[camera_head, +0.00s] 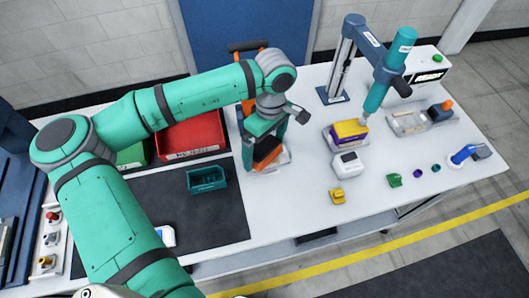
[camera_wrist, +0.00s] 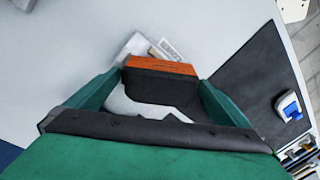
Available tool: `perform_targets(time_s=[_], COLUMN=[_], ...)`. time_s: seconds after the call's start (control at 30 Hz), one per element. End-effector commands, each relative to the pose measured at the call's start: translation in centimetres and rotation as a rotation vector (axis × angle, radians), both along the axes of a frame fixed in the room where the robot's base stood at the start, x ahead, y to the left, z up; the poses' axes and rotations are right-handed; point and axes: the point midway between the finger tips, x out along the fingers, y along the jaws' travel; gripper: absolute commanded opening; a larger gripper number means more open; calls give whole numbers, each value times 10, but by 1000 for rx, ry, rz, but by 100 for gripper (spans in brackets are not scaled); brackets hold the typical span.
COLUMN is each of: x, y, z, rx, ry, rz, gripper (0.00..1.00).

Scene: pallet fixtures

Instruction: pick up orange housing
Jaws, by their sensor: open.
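The orange housing (camera_head: 270,158) stands on a pale fixture (camera_head: 283,158) near the middle of the table, below my gripper. In the wrist view the orange housing (camera_wrist: 160,65) shows an orange edge with a dark face, just beyond and between the fingertips. My gripper (camera_head: 263,146) points down with its green fingers open, one on each side of the housing. The wrist view shows the spread fingers of my gripper (camera_wrist: 158,82); whether either touches the housing I cannot tell. My arm and fingers hide part of the housing in the head view.
A red bin (camera_head: 190,135) and a small dark green bin (camera_head: 206,178) are on the left. To the right are a purple-and-yellow part (camera_head: 348,132) in a fixture, a white part (camera_head: 347,165), a yellow piece (camera_head: 337,196) and a teal tool arm (camera_head: 385,85). The front table middle is clear.

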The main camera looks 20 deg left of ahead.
Motion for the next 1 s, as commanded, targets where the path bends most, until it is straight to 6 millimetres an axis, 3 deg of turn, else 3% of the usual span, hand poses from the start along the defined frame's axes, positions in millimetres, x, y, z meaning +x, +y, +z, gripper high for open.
perform_targets(time_s=[0.17,0.27,0.4,0.77,1.0], x=[0,0,0,0,1], y=[0,0,0,0,-1], z=[0,0,0,3,23], rx=[0,0,0,0,-2], ry=[0,0,0,0,-2], rz=[0,0,0,0,0], gripper=[100,81,47,46,46])
